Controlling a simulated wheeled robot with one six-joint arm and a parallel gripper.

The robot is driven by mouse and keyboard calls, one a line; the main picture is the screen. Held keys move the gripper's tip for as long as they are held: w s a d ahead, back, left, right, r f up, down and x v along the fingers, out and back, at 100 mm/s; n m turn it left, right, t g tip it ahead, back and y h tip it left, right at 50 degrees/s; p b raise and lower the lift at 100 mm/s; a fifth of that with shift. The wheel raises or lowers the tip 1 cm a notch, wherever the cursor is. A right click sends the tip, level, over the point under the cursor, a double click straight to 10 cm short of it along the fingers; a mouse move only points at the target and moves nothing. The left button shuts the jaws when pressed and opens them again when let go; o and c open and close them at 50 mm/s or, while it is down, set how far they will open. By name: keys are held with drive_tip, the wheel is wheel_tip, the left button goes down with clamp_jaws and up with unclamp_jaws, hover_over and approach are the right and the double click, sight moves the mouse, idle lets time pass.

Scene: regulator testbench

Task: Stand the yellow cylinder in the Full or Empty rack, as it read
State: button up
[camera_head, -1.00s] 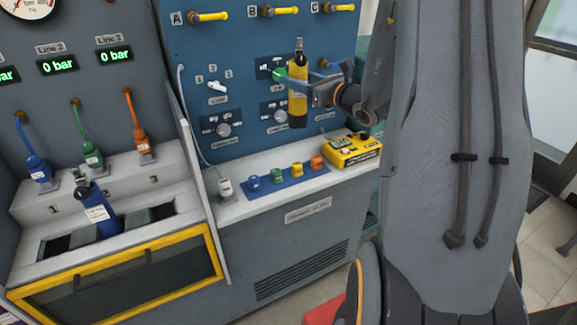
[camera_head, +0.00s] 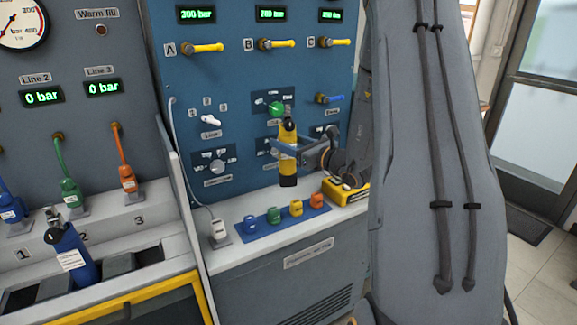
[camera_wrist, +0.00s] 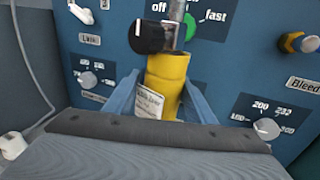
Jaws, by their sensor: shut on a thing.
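The yellow cylinder (camera_head: 288,143) has a dark base, a dark upper part and a metal valve on top. My gripper (camera_head: 287,150) is shut on its body and holds it upright in the air, in front of the blue panel and above the counter. In the wrist view the yellow cylinder (camera_wrist: 167,82) stands between the fingers of my gripper (camera_wrist: 160,100), with a black knob at its valve and a white label partly hidden by my gripper. Neither the Full nor the Empty rack can be made out in these views.
A blue cylinder (camera_head: 70,252) stands in a bay of the bench at left. Blue, green, yellow and orange fittings sit on a blue mat (camera_head: 268,228) on the counter. A yellow box (camera_head: 345,190) lies right of them. Yellow-handled valves A, B and C line the panel (camera_head: 225,90).

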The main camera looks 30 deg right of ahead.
sight(293, 160)
drive_tip(key=shift+f+p, duration=0.45)
drive_tip(key=shift+f, duration=2.5)
drive_tip(key=o, duration=1.1)
drive_tip(key=shift+c, duration=0.2)
drive_tip(key=shift+o, duration=1.1)
